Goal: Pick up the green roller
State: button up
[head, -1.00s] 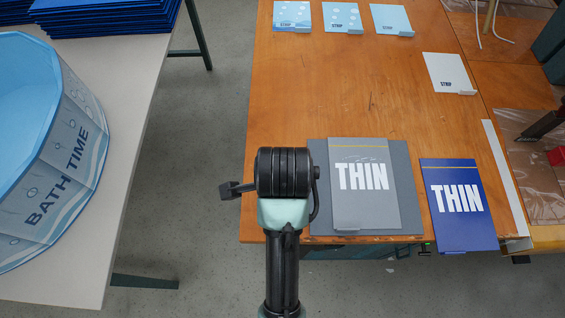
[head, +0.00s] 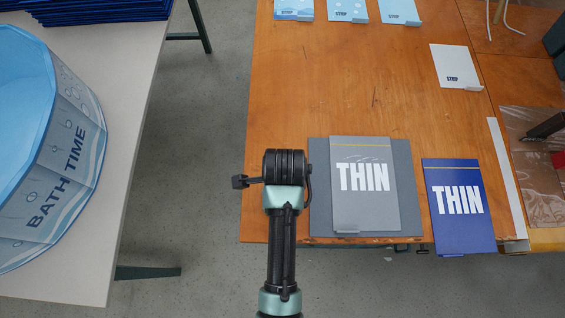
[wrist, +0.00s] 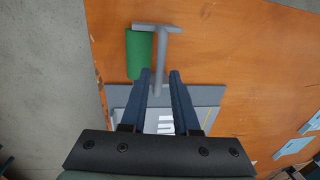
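The green roller (wrist: 139,54) lies near the wooden table's edge in the wrist view, left of my fingers. Its grey handle (wrist: 162,50) is T-shaped, with a crossbar at the top and a stem running down the picture. My gripper (wrist: 160,73) is open, with its two dark blue fingers on either side of the stem. I cannot tell how far above the stem the fingertips are. In the head view my own arm covers this spot, and neither the roller nor the fingers show.
A grey board with a grey THIN sheet (head: 365,205) lies beside my arm, and a blue THIN sheet (head: 458,230) is to its right. STRIP cards (head: 458,66) lie farther back. A white table with a blue BATH TIME tub (head: 62,185) stands left, across a floor gap.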

jog(key=f, duration=0.4)
jog(key=shift+w, duration=0.2)
grip_shut()
dwell(1.2)
